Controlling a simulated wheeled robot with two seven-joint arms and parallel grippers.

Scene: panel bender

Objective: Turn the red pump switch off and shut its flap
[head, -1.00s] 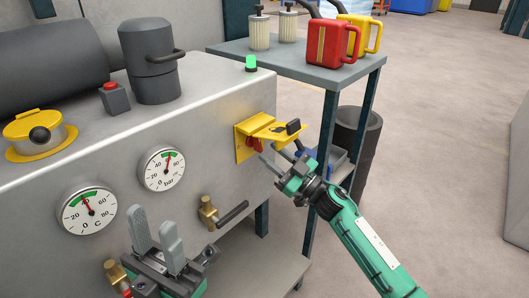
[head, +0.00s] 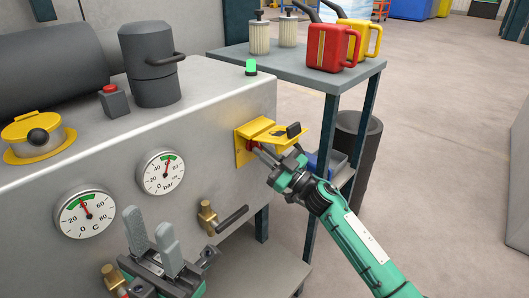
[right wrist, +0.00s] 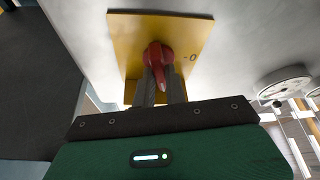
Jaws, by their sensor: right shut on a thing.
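The red pump switch (right wrist: 158,62) sits on a yellow plate (right wrist: 192,35) on the machine's front wall. In the right wrist view its handle points down between my fingers, and a "0" mark shows to its right. The yellow flap (head: 265,128) is raised above the switch and sticks out from the wall, with a black knob (head: 293,130) at its outer end. My right gripper (right wrist: 159,80) is shut on the switch; in the head view it (head: 258,150) reaches in under the flap and mostly hides the switch. My left gripper (head: 151,240) is open and empty, low in front of the machine.
Two gauges (head: 161,173) and a brass valve with a dark lever (head: 215,216) are on the machine front near my left gripper. A green lamp (head: 251,67) is lit on top. A cart (head: 325,80) with red and yellow cans stands behind my right arm.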

